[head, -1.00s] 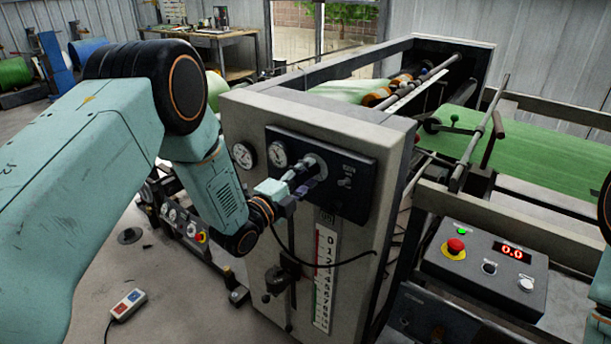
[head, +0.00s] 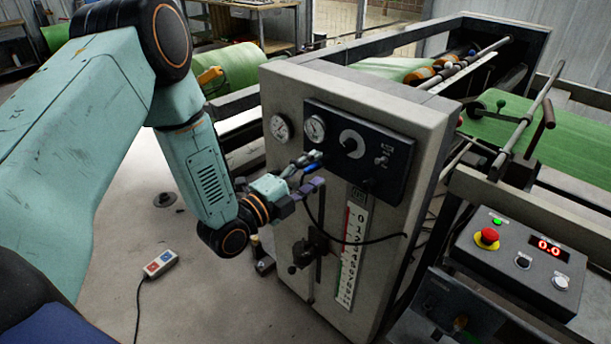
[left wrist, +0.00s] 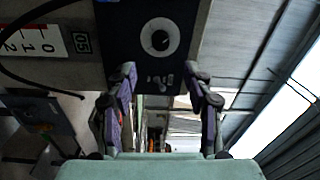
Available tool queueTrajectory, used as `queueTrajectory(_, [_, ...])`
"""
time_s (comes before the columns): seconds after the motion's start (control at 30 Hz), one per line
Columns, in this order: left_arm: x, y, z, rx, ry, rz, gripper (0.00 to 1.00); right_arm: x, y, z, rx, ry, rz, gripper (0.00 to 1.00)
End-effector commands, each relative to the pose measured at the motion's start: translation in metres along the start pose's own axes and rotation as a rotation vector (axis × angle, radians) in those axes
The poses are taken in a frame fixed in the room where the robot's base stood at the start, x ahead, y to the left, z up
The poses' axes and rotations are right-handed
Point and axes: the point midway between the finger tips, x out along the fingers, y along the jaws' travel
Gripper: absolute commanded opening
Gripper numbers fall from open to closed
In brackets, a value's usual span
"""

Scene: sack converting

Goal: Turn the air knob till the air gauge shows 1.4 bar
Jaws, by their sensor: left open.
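The air knob (head: 352,143) is a dark knob on a pale round dial, on the black panel of the machine's grey end cabinet. It also shows in the left wrist view (left wrist: 160,40), upper middle, clear of the fingers. Two round white gauges (head: 280,128) (head: 315,128) sit left of the knob; their needles are too small to read. My left gripper (head: 318,170) is open and empty, below and left of the knob and apart from it. In the left wrist view its two fingers (left wrist: 162,78) point toward the panel. My right gripper is out of view.
A black cable (head: 365,242) loops across the cabinet front below the panel, near a numbered scale (head: 352,255). A control box (head: 525,258) with a red button and a 0.0 display stands right. A pendant (head: 160,264) lies on the open floor.

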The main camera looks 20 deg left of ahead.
Motion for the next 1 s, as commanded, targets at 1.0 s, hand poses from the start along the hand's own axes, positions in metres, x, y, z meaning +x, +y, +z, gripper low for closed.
queueTrajectory(1.0, [-0.026,0.032,0.007,-0.362,-0.076,0.134,0.52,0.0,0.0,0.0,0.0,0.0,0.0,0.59])
